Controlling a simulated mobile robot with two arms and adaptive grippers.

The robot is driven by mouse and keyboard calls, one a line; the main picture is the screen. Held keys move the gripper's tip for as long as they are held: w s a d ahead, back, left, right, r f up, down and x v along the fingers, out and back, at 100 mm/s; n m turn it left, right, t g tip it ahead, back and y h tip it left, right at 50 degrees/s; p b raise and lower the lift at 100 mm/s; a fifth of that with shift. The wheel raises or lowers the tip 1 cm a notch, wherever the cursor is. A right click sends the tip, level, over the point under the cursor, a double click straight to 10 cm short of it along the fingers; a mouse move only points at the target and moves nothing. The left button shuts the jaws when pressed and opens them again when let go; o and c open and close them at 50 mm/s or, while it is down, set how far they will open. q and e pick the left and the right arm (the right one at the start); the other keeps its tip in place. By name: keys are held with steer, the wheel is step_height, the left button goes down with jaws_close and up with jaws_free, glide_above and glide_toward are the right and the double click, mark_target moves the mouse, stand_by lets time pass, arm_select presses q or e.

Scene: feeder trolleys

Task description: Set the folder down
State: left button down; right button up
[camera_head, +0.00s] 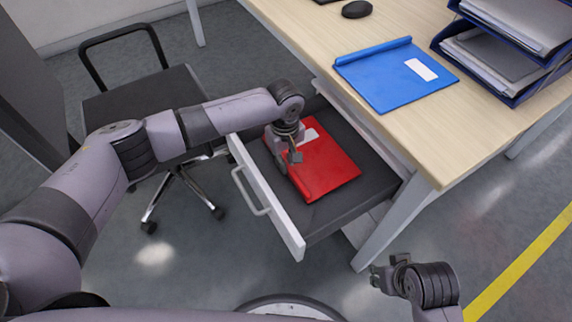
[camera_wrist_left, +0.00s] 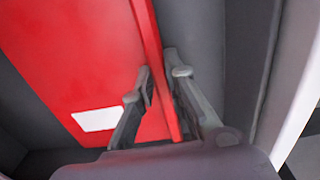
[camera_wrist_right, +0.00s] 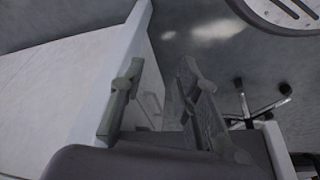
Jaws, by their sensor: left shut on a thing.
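A red folder (camera_head: 325,165) with a white label lies flat, or nearly so, inside the open desk drawer (camera_head: 333,208). My left gripper (camera_head: 292,158) is over the drawer at the folder's left edge. In the left wrist view its fingers (camera_wrist_left: 160,95) are shut on the spine edge of the red folder (camera_wrist_left: 75,60). I cannot tell whether the folder fully rests on the drawer bottom. My right gripper (camera_head: 383,278) is in front of the desk, low right. In the right wrist view its fingers (camera_wrist_right: 158,110) are apart with nothing between them.
A blue folder (camera_head: 385,88) lies on the desk top (camera_head: 455,130), beside a stacked paper tray (camera_head: 500,75). A black mouse (camera_head: 356,9) is at the back. An office chair (camera_head: 140,105) stands left of the drawer. The white drawer front (camera_head: 265,200) rises at the drawer's left.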

arm_select(q)
steer(key=shift+s+d+f, duration=0.1)
steer(key=shift+s+f, duration=0.05)
steer(key=shift+f, duration=0.35)
arm_select(e)
steer(key=shift+s+r, duration=0.2)
steer(key=shift+r, duration=0.5)
arm_select(q)
steer(key=c, duration=1.6)
jaws_free()
steer(key=shift+r, duration=0.1)
